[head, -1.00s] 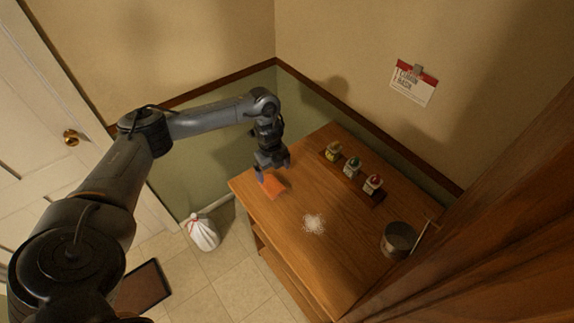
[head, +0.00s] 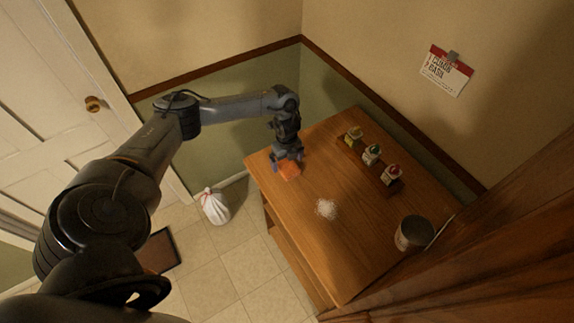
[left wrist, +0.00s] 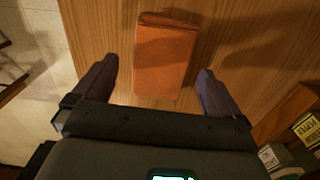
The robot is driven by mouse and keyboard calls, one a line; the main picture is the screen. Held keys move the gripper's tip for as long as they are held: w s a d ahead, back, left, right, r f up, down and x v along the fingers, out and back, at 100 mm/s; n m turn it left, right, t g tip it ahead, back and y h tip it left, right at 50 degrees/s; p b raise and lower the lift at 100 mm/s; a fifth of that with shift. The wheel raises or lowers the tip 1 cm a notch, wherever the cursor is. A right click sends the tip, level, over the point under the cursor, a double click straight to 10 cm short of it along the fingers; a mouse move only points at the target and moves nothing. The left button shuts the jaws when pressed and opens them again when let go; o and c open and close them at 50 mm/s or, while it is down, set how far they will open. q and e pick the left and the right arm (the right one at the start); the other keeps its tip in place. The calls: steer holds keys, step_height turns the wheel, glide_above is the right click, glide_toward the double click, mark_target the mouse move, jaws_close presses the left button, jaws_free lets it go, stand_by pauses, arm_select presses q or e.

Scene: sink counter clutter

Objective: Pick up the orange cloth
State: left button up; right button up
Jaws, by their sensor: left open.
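The orange cloth (head: 289,171) lies folded near the far left corner of the wooden counter. In the left wrist view the cloth (left wrist: 166,60) is a flat orange-brown rectangle on the wood. My left gripper (head: 287,163) is above the cloth. In the left wrist view its two fingers (left wrist: 158,82) are spread wide, one on each side of the cloth's near part, with gaps to it. Nothing is between the fingertips but the view of the cloth. I cannot tell the exact height above it. My right gripper is not in view.
The wooden counter (head: 355,235) also bears a white powdery pile (head: 326,208), a rack (head: 367,166) with several small jars, and a metal pot (head: 414,232) at the right. A white tied bag (head: 214,206) stands on the floor. A wall stands behind the counter.

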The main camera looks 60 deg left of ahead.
arm_select(q)
steer(key=shift+f, duration=0.85)
steer(key=c, duration=1.1)
steer(key=shift+r, duration=0.15)
